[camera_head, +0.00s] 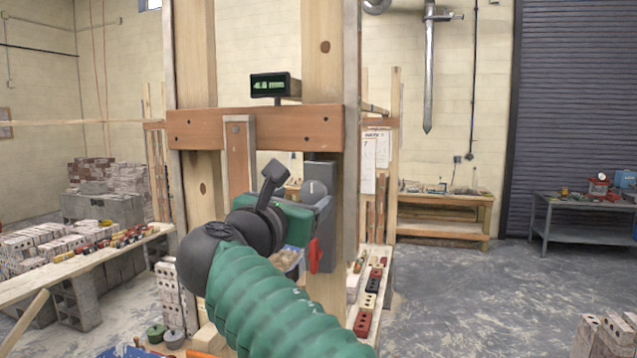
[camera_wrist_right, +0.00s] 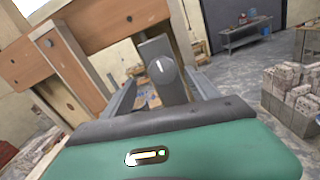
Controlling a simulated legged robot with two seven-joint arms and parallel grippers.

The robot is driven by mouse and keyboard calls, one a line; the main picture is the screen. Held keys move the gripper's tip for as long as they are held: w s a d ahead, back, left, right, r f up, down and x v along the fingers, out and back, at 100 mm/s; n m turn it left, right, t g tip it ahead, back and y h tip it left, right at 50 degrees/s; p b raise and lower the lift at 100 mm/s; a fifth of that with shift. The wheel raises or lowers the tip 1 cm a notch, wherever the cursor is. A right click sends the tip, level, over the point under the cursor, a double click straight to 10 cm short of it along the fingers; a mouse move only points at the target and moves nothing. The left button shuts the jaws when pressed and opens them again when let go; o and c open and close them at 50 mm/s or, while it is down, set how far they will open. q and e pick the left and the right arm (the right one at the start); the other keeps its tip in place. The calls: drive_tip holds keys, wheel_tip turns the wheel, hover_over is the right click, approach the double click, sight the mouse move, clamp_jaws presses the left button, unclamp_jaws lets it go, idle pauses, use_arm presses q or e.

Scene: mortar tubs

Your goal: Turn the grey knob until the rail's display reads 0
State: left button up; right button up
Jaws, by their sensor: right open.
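The grey knob (camera_head: 314,189) with a white mark is on a grey box fixed to the wooden frame. It also shows in the right wrist view (camera_wrist_right: 160,68), its mark nearly upright. The small black display (camera_head: 270,85) sits above the wooden rail (camera_head: 285,123). Its green digits are small and seem to read 4.8 mm. My right gripper (camera_head: 300,208) is open, facing the knob. In the right wrist view its fingers lie left and right of the knob, with a gap on both sides. Whether the knob is between the tips or just beyond them I cannot tell. My left gripper is not in view.
Wooden posts (camera_head: 193,53) flank the display. A plank bench (camera_head: 80,265) with small items runs along the left, near stacks of bricks (camera_head: 97,177). A workbench (camera_head: 445,215) and a metal table (camera_head: 583,216) stand behind. The floor on the right is mostly clear.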

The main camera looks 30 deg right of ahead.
sight(313, 195)
drive_tip(key=p+x, duration=0.1)
drive_tip(key=x, duration=0.2)
drive_tip(key=shift+w+a+r, duration=0.1)
drive_tip(key=shift+w+r, duration=0.1)
drive_tip(key=shift+s+d+r, duration=0.15)
drive_tip(key=shift+s+d, duration=0.25)
drive_tip(key=shift+s, duration=0.2)
drive_tip(key=shift+s+d, duration=0.25)
drive_tip(key=c, duration=0.5)
drive_tip(key=shift+w+d, duration=0.15)
drive_tip(key=shift+w, duration=0.05)
drive_tip(key=shift+c, duration=1.4)
drive_tip(key=shift+w+f, duration=0.25)
drive_tip(key=shift+w, duration=0.25)
drive_tip(key=shift+c, duration=1.3)
drive_tip(key=shift+w+f, duration=0.1)
drive_tip(key=shift+w, duration=0.2)
drive_tip(key=shift+c, duration=1.7)
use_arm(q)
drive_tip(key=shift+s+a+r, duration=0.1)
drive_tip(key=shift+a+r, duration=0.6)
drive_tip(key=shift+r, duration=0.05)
use_arm(e)
drive_tip(key=shift+f, duration=0.1)
